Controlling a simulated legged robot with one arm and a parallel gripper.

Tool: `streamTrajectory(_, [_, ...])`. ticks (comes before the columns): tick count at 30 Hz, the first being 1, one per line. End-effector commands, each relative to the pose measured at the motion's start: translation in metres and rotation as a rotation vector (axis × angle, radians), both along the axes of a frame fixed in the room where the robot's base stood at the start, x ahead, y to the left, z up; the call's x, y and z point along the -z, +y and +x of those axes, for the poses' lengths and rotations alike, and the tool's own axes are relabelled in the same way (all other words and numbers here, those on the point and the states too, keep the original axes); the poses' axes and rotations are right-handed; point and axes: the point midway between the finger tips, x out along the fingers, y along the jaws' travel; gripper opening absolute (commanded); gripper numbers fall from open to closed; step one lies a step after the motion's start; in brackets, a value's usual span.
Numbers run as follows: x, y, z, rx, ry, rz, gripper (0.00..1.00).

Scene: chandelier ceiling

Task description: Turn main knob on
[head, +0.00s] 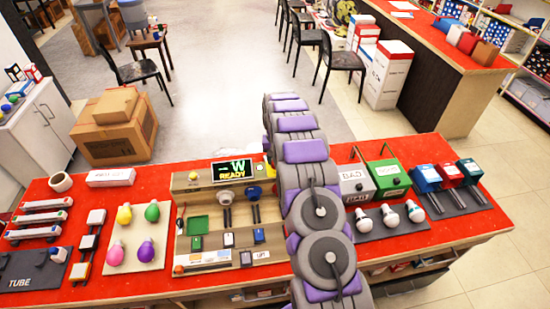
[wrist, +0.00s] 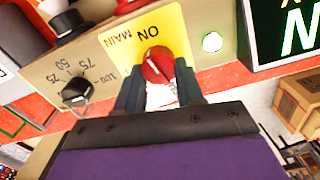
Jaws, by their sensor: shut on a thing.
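The main knob (wrist: 157,65) is red and round, on a yellow plate (wrist: 128,43) marked ON and MAIN in the wrist view. My gripper (wrist: 159,84) has one dark finger on each side of the knob and is shut on it. A round green light (wrist: 211,42) glows beside the plate. In the head view my arm hides the knob and the gripper.
A black dial (wrist: 76,91) marked 50, 75 and 100 is close to the gripper. Bulbs on a board (head: 139,210) stand left of the panel. BAD and GOOD bins (head: 389,178) and more bulbs stand right of my arm on the red table (head: 425,240).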

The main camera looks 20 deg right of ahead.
Motion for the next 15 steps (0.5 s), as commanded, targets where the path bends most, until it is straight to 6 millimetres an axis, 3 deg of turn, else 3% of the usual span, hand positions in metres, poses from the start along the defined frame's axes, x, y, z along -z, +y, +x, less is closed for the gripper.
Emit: streamTrajectory(15, [0.0001,-0.0013,-0.0013,0.224,0.001,0.0,0.07])
